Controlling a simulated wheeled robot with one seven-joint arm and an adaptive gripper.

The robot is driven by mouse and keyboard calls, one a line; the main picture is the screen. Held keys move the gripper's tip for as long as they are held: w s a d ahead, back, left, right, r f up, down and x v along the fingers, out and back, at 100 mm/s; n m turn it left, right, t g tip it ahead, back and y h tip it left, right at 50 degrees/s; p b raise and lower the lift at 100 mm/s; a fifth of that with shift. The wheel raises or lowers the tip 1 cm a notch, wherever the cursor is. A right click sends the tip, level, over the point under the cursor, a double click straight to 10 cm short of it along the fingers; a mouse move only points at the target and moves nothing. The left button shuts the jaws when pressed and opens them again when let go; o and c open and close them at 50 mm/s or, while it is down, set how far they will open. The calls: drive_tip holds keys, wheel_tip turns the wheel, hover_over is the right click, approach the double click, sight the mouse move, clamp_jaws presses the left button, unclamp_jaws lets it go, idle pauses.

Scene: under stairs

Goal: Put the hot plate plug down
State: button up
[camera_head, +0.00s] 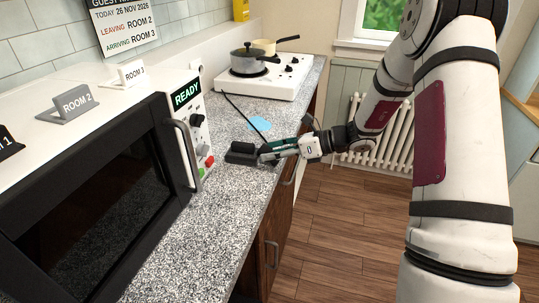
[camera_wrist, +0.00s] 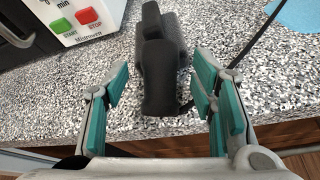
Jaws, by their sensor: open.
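The black hot plate plug (camera_wrist: 162,85) rests on the speckled counter, between the parted teal pads of my gripper (camera_wrist: 160,88) in the wrist view. A gap shows on each side of it. A thin black cord (camera_wrist: 245,52) runs from its right side towards the back. A dark block (camera_wrist: 166,24) stands directly behind the plug; I cannot tell whether the two are joined. In the head view my gripper (camera_head: 268,151) is low over the counter's front edge, beside the dark block (camera_head: 243,152), and largely hides the plug.
A microwave (camera_head: 95,190) stands on the left, its control panel close to the dark block. The white hot plate (camera_head: 266,82) with a grey pot (camera_head: 247,62) and a cream pan (camera_head: 265,46) is at the back. A blue cloth (camera_head: 259,123) lies on the counter (camera_head: 205,225), whose front is clear.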

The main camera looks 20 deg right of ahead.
drive_tip(key=c, duration=1.2)
